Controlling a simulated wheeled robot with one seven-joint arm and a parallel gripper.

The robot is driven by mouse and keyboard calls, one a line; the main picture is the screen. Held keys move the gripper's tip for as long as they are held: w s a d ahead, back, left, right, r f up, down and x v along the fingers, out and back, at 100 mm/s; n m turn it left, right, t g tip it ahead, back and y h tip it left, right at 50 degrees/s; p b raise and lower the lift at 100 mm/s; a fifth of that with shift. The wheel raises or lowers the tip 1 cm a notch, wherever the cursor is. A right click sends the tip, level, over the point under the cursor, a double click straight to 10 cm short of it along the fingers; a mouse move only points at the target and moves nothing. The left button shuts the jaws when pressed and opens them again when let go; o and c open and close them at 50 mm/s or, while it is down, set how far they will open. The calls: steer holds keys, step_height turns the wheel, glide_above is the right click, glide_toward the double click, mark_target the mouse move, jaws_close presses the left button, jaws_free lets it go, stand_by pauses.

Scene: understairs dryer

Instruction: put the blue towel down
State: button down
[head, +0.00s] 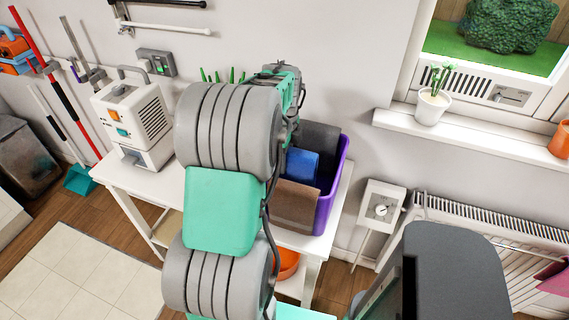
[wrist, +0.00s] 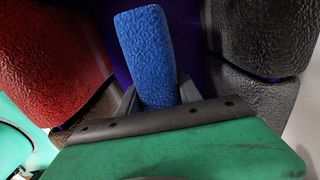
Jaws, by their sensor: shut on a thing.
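The blue towel (wrist: 148,50) is a rolled or folded thick cloth. In the wrist view it stands up between the two fingers of my gripper (wrist: 155,97), which is shut on it. In the head view the blue towel (head: 302,165) shows inside or just over the purple bin (head: 332,198), between a dark grey towel and a brown one. My arm hides the left part of the bin and my fingers there. I cannot tell whether the blue towel touches the bin's bottom.
A dark grey towel (head: 321,137) and a brown towel (head: 296,205) are in the bin. A red towel (wrist: 50,60) is close left of my gripper. The bin stands on a white table (head: 150,190) beside a white machine (head: 133,115). A radiator (head: 480,235) is at right.

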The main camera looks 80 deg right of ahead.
steer(key=shift+f, duration=0.55)
steer(key=shift+f, duration=0.2)
steer(key=c, duration=0.8)
jaws_free()
steer(key=shift+r, duration=0.1)
